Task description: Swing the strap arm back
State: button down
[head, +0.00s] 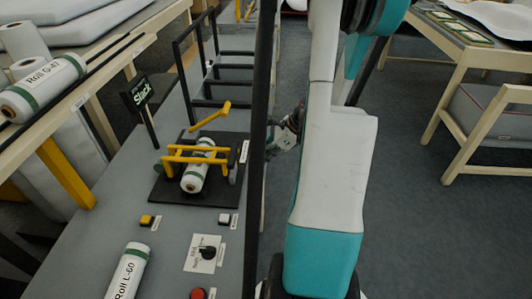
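A black base plate (216,201) lies on the grey bench and carries a yellow frame (176,158). A white roll with a green band (193,179) lies within the frame. A yellow bar (211,115), which looks like the strap arm, slants upward behind the frame, its higher end to the right. My gripper (284,136) is to the right of the frame, beyond a black upright post, and apart from the yellow parts. My arm and the post partly hide it, and its fingers are too small to tell.
The tall black post (258,120) stands between my arm and the bench. A "Slack" sign (138,94) stands left of the frame. Roll L-60 (128,270), a black knob (208,252) and a red button (198,293) are nearer.

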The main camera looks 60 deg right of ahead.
jog(key=b+x, duration=0.1)
jog(key=x, duration=0.4)
jog(key=shift+f, duration=0.15)
jog(key=shift+w+a+b, duration=0.15)
jog(key=shift+w+b, duration=0.2)
jog(key=r, duration=0.1)
jog(key=w+r, duration=0.1)
jog(key=a+r, duration=0.1)
jog(key=shift+w+r, duration=0.15)
jog(key=shift+w, duration=0.1)
